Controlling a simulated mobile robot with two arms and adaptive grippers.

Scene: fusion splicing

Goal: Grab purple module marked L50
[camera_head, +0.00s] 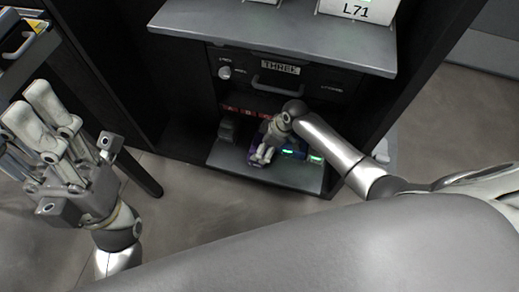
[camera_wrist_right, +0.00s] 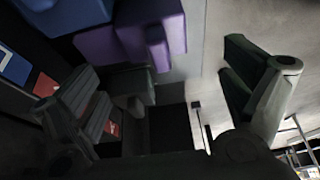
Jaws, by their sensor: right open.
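A purple module (camera_head: 254,156) sits on the low grey shelf, partly hidden behind my right gripper (camera_head: 265,154). In the right wrist view the purple module (camera_wrist_right: 130,38) fills the upper middle, with a smaller purple block on its side. My right gripper (camera_wrist_right: 170,95) is open there, its fingers wide apart at left and right. The purple module is above the gap, and nothing is seen gripped. No L50 marking is legible. My left gripper (camera_head: 30,102) is raised at the left, far from the module, with no object seen in it; its finger gap is unclear.
A blue module (camera_wrist_right: 65,12) is beside the purple one, and a dark block (camera_head: 228,130) stands to its left on the shelf (camera_head: 290,176). A drawer (camera_head: 280,78) with a handle is above. A grey upper shelf (camera_head: 270,38) bears a white L71 box (camera_head: 357,10).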

